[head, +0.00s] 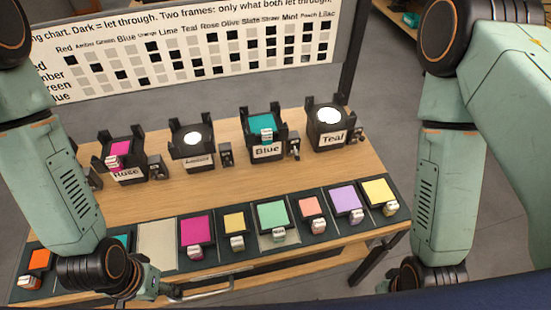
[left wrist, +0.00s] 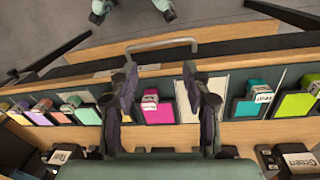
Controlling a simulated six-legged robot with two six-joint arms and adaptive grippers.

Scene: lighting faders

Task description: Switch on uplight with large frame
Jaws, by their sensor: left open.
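Several black uplights stand along the wooden table: Rose (head: 126,173), one with an unreadable label (head: 192,147), Blue (head: 266,150) and Teal (head: 331,139). Rose holds a magenta frame (head: 119,149); Blue holds a teal frame (head: 262,124). The other two show bare white discs. Small dark switch boxes stand beside the uplights, one right of Blue (head: 293,146); their positions are unclear. My left gripper (head: 150,284) is at the table's front edge. In the left wrist view its fingers (left wrist: 160,72) are apart and empty, above the magenta rack frame (left wrist: 157,112). My right gripper is out of view.
The front rack holds several coloured frames of differing size, including green (head: 272,215), small yellow (head: 234,222) and lilac (head: 345,198). One pale slot (head: 157,246) is empty. A chart board (head: 200,50) stands behind. A metal handle (head: 205,291) juts from the front edge.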

